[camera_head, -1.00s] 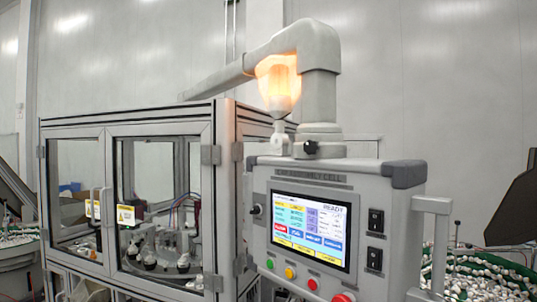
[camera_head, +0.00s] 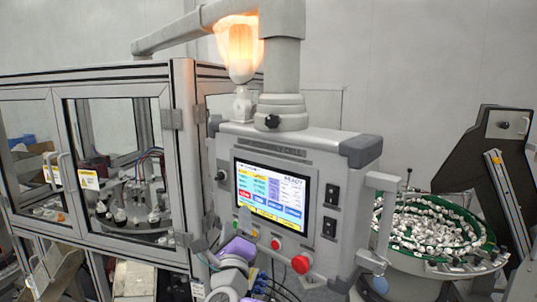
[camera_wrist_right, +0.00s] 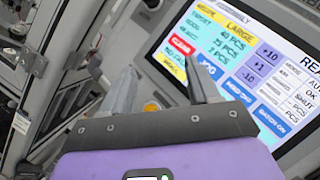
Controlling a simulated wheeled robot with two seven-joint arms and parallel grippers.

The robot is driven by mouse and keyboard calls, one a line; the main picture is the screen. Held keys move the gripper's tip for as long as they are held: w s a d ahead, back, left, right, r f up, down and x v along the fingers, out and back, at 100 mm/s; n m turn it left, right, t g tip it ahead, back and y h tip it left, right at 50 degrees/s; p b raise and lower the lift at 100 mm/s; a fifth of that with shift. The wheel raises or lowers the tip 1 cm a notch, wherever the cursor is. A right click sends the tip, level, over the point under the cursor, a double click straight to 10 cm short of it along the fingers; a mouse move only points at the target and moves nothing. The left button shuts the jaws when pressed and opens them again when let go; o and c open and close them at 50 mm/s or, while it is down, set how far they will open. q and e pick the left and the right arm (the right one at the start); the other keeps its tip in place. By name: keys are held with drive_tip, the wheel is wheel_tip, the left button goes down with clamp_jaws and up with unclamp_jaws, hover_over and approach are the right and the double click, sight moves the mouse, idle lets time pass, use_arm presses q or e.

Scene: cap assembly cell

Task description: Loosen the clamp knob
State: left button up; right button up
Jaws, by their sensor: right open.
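The clamp knob (camera_head: 272,121) is a small black knob on the grey collar at the foot of the vertical pipe, on top of the control panel (camera_head: 330,152). My right gripper (camera_head: 227,230), with a purple body, is low in front of the panel's lower left, well below the knob. In the right wrist view its two grey fingers (camera_wrist_right: 160,72) are apart with nothing between them, in front of the panel's screen (camera_wrist_right: 240,70). The knob is not in the wrist view. My left gripper is not in view.
Red buttons (camera_head: 300,264) and a handle (camera_head: 382,215) are on the panel. The glazed cell (camera_head: 180,130) stands left. A green-rimmed bowl of caps (camera_head: 487,240) stands right. Space above the panel's right side looks clear.

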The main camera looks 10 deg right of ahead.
drive_tip(key=s+d+r+m+h+p, duration=0.1)
drive_tip(key=s+r+m+h, duration=0.2)
drive_tip(key=r, duration=0.4)
drive_tip(key=s+d+r+m+h, duration=0.1)
drive_tip(key=s+r+m, duration=0.2)
drive_tip(key=r+m, duration=0.3)
drive_tip(key=m+h+p, duration=0.1)
drive_tip(key=m+h, duration=0.2)
drive_tip(key=m, duration=0.1)
approach(272, 122)
drive_tip(key=shift+g, duration=0.3)
drive_tip(key=p+x, duration=0.1)
drive_tip(key=x, duration=0.1)
drive_tip(key=p+x, duration=0.1)
drive_tip(key=x, duration=0.1)
drive_tip(key=p+x, duration=0.1)
drive_tip(key=x, duration=0.1)
drive_tip(key=shift+r, duration=0.35)
drive_tip(key=shift+w+d+r+p, duration=0.1)
drive_tip(key=shift+w+p, duration=0.15)
drive_tip(key=shift+w, duration=0.1)
drive_tip(key=shift+w+d+r+p, duration=0.1)
drive_tip(key=shift+w+d+p, duration=0.1)
drive_tip(key=shift+w, duration=0.1)
drive_tip(key=shift+c, duration=0.3)
drive_tip(key=c, duration=1)
